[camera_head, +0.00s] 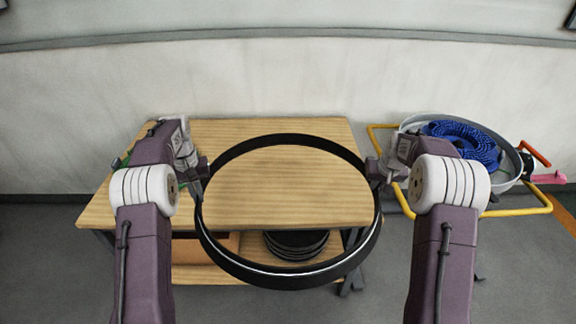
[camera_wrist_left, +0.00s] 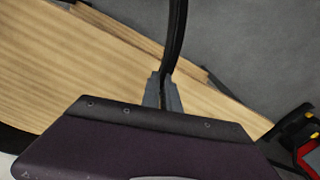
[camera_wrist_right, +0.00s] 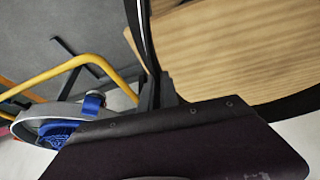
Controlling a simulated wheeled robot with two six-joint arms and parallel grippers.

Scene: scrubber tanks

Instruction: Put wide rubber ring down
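The wide rubber ring (camera_head: 288,276) is a large black hoop with a light line along its near inner side. It is held up between my two grippers, in front of and partly over the wooden table (camera_head: 320,128). My left gripper (camera_head: 203,180) is shut on the ring's left side; its fingers pinch the black band in the left wrist view (camera_wrist_left: 163,90). My right gripper (camera_head: 374,176) is shut on the ring's right side, and the right wrist view shows its fingers (camera_wrist_right: 152,92) against the band. Parts of the tabletop show through the ring.
The tabletop is bare where visible. A lower shelf (camera_head: 205,274) holds a stack of black discs (camera_head: 296,245). To the right stands a yellow-framed cart (camera_head: 520,211) with a round grey tank (camera_head: 415,123) and a blue coil (camera_head: 462,140). A wall is behind.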

